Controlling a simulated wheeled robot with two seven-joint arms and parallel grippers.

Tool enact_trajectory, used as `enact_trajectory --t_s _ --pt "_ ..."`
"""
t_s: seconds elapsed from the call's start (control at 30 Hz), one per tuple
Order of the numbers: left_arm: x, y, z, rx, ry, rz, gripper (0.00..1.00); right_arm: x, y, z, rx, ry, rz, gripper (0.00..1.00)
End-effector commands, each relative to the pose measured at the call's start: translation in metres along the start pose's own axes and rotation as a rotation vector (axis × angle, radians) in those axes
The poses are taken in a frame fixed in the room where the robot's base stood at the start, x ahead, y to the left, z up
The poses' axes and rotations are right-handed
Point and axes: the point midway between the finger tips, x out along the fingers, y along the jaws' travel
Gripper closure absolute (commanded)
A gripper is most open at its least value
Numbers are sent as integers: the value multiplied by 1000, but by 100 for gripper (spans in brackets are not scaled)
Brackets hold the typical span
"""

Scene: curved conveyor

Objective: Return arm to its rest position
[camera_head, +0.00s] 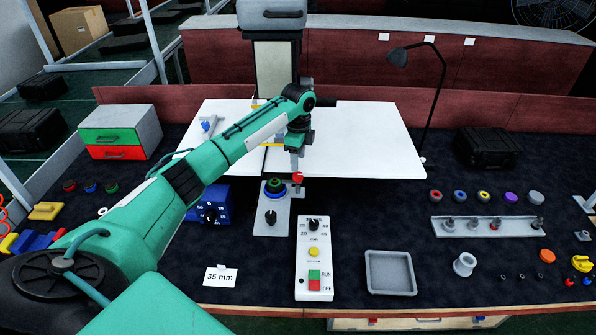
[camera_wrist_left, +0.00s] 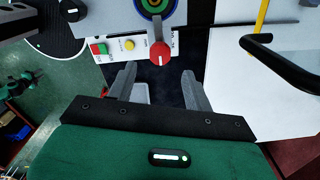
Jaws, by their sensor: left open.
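My left arm (camera_head: 230,145) is green and reaches from the lower left to the middle of the head view. My left gripper (camera_head: 296,160) points down at the front edge of the white tabletop, close to a red knob (camera_head: 298,177) on a grey fixture. In the left wrist view its two fingers (camera_wrist_left: 160,88) stand apart with nothing between them. The red knob (camera_wrist_left: 159,54) shows just beyond the fingertips there; I cannot tell whether they touch it. My right gripper is not in view.
The grey fixture (camera_head: 271,222) carries a blue and green ring (camera_head: 275,187). A white control box (camera_head: 314,262), a blue box (camera_head: 213,205) and a grey tray (camera_head: 391,273) stand nearby. A lamp (camera_head: 437,95) rises at the right.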

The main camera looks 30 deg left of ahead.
Motion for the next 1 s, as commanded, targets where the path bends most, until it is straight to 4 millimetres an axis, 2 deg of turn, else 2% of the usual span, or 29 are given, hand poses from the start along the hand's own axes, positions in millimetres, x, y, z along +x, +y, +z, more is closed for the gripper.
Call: enact_trajectory --t_s 0.03,0.23,0.73,0.87,1.0 --pt "-4 0 0 0 0 -1 48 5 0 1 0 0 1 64" --pt "-17 0 0 -1 0 0 48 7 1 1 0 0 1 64" --pt "-14 1 -1 0 -1 1 48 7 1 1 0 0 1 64" --pt "6 14 -16 2 -5 3 48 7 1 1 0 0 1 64" --pt "49 46 -48 -8 -7 -4 48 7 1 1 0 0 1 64"
